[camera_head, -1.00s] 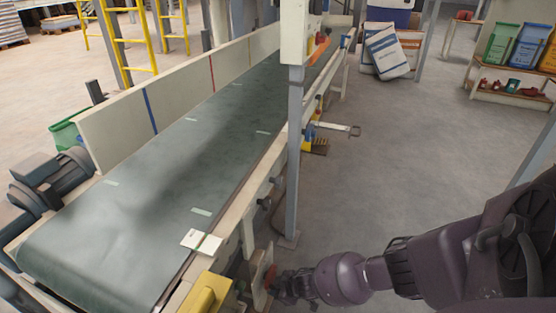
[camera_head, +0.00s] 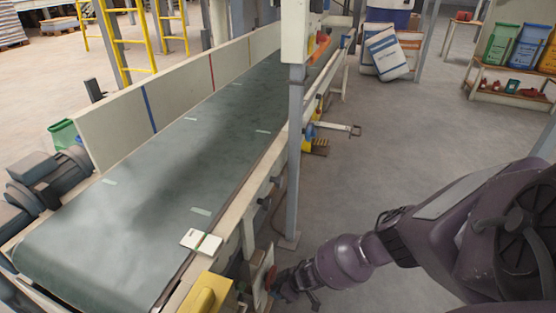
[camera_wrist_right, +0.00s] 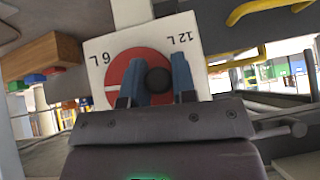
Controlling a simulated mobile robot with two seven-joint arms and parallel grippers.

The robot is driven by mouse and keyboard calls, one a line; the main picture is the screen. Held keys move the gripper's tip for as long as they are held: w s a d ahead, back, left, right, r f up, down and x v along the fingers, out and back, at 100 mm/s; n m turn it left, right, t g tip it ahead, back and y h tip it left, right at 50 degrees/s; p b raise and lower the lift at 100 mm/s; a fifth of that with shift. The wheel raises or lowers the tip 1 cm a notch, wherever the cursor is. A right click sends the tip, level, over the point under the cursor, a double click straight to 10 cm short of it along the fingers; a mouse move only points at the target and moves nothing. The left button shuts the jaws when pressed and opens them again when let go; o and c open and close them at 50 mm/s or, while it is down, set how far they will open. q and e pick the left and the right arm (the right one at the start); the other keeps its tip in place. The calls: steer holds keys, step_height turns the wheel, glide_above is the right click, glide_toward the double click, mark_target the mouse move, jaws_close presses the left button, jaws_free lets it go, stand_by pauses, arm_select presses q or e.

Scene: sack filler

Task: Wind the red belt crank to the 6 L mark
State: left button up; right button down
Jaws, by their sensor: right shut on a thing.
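The red belt crank (camera_wrist_right: 122,68) shows in the right wrist view as a round red disc with a dark round knob (camera_wrist_right: 158,80). It sits on a white dial plate (camera_wrist_right: 148,38) marked 6 L at the left and 12 L at the upper right. My right gripper (camera_wrist_right: 157,83) is shut on the knob, one blue finger on each side. In the head view my right gripper (camera_head: 284,286) is at the crank, low beside the conveyor. My left gripper is out of view.
The green conveyor belt (camera_head: 150,190) runs away to the upper right, with a blue and a red line on its side board (camera_head: 178,88). A grey post (camera_head: 294,160) stands close to my right arm. A yellow box (camera_head: 206,294) is left of the crank.

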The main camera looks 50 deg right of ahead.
steer(key=shift+w+a+r+m+y, duration=0.15)
steer(key=shift+w+r+m+y, duration=0.25)
steer(key=shift+y, duration=0.2)
steer(key=shift+r+m+g+y, duration=0.2)
steer(key=shift+g+y, duration=0.1)
steer(key=shift+y, duration=0.35)
steer(key=shift+r+m+g+y, duration=0.2)
steer(key=shift+g+y, duration=0.1)
steer(key=shift+y, duration=0.35)
